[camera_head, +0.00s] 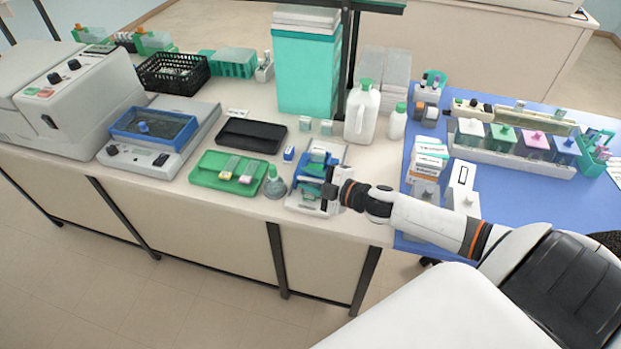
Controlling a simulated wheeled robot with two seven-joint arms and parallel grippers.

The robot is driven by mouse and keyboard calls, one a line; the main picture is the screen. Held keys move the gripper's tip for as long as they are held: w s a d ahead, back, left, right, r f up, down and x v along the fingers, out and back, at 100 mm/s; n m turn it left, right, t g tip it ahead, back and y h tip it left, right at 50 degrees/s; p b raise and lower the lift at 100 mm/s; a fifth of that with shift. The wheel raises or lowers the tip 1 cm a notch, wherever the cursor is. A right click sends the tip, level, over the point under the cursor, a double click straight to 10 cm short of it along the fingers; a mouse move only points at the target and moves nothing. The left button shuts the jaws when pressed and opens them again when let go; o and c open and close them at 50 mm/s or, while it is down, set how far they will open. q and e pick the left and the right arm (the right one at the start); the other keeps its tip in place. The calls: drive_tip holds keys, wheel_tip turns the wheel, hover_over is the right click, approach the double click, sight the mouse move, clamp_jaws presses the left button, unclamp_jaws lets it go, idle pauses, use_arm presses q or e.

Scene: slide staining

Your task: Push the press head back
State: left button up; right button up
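A small press device (305,199) with a white base and blue and teal parts stands near the bench's front edge, in the middle of the head view. My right arm reaches in from the right, and my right gripper (330,191) is at the right side of this device, at its dark and teal middle part. The fingers are small and partly hidden, so I cannot tell whether they are open or shut, or whether they touch the press head. The press head itself is not clearly distinguishable. My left gripper is not in view.
A green tray (208,180) with small boxes and a grey conical flask (275,186) stand left of the device. A black tray (231,134) lies behind. White boxes (461,181) stand to the right on the blue mat (508,206). A white jug (361,118) stands behind.

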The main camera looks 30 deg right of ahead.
sight(326, 156)
clamp_jaws()
drive_tip(key=w+d+b, duration=0.1)
drive_tip(key=w+d, duration=0.1)
drive_tip(key=d, duration=0.1)
drive_tip(key=w+d+b, duration=0.1)
drive_tip(key=w+d, duration=0.2)
drive_tip(key=shift+w+d+b, duration=0.25)
drive_tip(key=shift+w+b, duration=0.05)
drive_tip(key=shift+b, duration=0.05)
drive_tip(key=shift+w+d, duration=0.15)
drive_tip(key=shift+d, duration=0.15)
drive_tip(key=shift+r, duration=0.25)
drive_tip(key=shift+c, duration=0.6)
unclamp_jaws()
drive_tip(key=shift+d, duration=0.1)
drive_tip(key=shift+o, duration=0.6)
drive_tip(key=shift+w+f, duration=0.15)
drive_tip(key=shift+f, duration=0.05)
